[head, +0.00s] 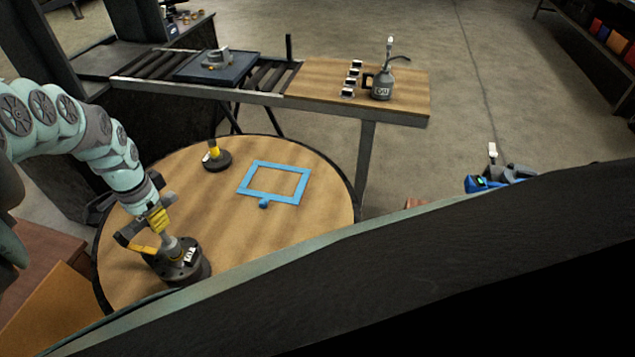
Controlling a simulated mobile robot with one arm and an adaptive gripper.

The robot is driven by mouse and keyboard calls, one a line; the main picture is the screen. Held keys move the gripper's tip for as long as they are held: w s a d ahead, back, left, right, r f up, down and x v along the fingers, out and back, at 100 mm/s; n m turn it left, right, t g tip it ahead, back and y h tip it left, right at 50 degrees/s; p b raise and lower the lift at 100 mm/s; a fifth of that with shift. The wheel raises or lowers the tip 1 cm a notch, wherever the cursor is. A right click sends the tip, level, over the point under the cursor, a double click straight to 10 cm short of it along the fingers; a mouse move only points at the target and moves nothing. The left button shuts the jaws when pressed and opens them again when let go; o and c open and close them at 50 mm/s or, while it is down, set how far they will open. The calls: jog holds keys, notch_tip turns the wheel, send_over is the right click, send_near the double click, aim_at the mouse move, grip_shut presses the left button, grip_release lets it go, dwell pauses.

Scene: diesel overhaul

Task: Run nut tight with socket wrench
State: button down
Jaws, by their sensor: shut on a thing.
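My gripper (153,221) is at the left of the round wooden table, above a dark round fixture (195,272) with a white label. It is shut on a yellow and dark tool that looks like the socket wrench (143,247), at the top of the fixture. A grey stem (170,245) stands on the fixture, close beside the wrench. I cannot tell whether the socket is seated. The nut cannot be made out; the gripper and tool may hide it.
A black base with a yellow post (214,151) and a blue square frame (272,198) with a blue knob lie on the round table (322,222). Behind, a bench (413,97) carries a grey oil can (382,86) and several small blocks. A roller conveyor (145,66) holds a dark tray (190,70).

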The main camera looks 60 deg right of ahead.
jog(key=n, duration=0.5)
jog(key=shift+d, duration=0.1)
jog(key=n, duration=0.3)
jog(key=n+b, duration=0.1)
jog(key=n, duration=0.2)
jog(key=n+b, duration=0.2)
jog(key=n, duration=0.2)
jog(key=shift+f, duration=0.2)
jog(key=n, duration=0.3)
jog(key=shift+r, duration=0.2)
jog(key=n, duration=0.4)
jog(key=shift+n, duration=0.4)
jog(key=shift+f, duration=0.1)
